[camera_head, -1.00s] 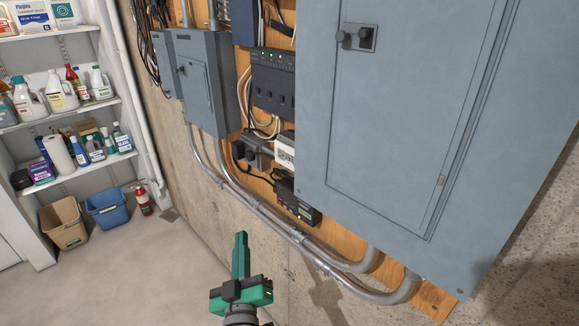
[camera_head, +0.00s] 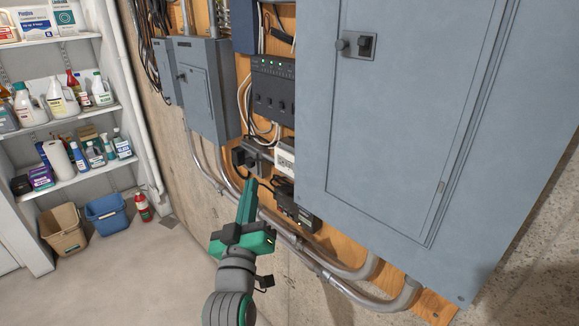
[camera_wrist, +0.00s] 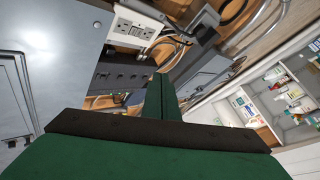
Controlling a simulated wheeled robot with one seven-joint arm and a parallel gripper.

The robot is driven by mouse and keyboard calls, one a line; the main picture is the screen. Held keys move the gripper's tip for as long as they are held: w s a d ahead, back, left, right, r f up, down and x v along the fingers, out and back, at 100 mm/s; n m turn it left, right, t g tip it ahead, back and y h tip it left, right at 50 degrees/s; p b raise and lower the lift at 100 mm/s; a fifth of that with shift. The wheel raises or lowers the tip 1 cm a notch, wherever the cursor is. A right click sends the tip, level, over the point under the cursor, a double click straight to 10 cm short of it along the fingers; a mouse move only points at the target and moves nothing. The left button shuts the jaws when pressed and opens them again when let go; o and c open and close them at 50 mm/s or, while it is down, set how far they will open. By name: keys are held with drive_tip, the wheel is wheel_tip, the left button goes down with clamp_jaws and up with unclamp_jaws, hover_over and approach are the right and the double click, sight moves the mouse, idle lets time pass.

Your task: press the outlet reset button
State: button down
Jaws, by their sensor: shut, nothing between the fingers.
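The white outlet (camera_head: 285,158) is mounted on the wooden backing board, left of the large grey panel in the head view. It shows larger in the wrist view (camera_wrist: 134,27), with dark sockets and small marks between them. Its reset button is too small to tell apart. My green gripper (camera_head: 249,188) is shut and empty, its fingers pointing up, below and left of the outlet in the head view. In the wrist view its closed fingers (camera_wrist: 161,84) lie below and right of the outlet. The fingertips look apart from it.
A large grey breaker panel (camera_head: 400,120) stands at the right and a smaller grey box (camera_head: 205,90) at the left. Black adapters (camera_head: 292,205), cables and metal conduits (camera_head: 345,268) crowd the outlet.

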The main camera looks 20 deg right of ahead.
drive_tip(key=w+d, duration=0.3)
drive_tip(key=d, duration=0.5)
drive_tip(key=shift+d, duration=0.1)
idle(2.1)
drive_tip(key=shift+w+d, duration=0.1)
drive_tip(key=shift+d, duration=0.25)
drive_tip(key=shift+w+d, duration=0.15)
drive_tip(key=shift+d, duration=0.2)
idle(0.7)
drive_tip(key=shift+a, duration=0.1)
drive_tip(key=shift+s+a, duration=0.3)
drive_tip(key=shift+a, duration=0.35)
drive_tip(key=shift+a, duration=0.1)
drive_tip(key=a, duration=0.1)
drive_tip(key=s+a, duration=0.1)
drive_tip(key=a, duration=0.2)
drive_tip(key=shift+s+a, duration=0.3)
drive_tip(key=shift+s, duration=0.05)
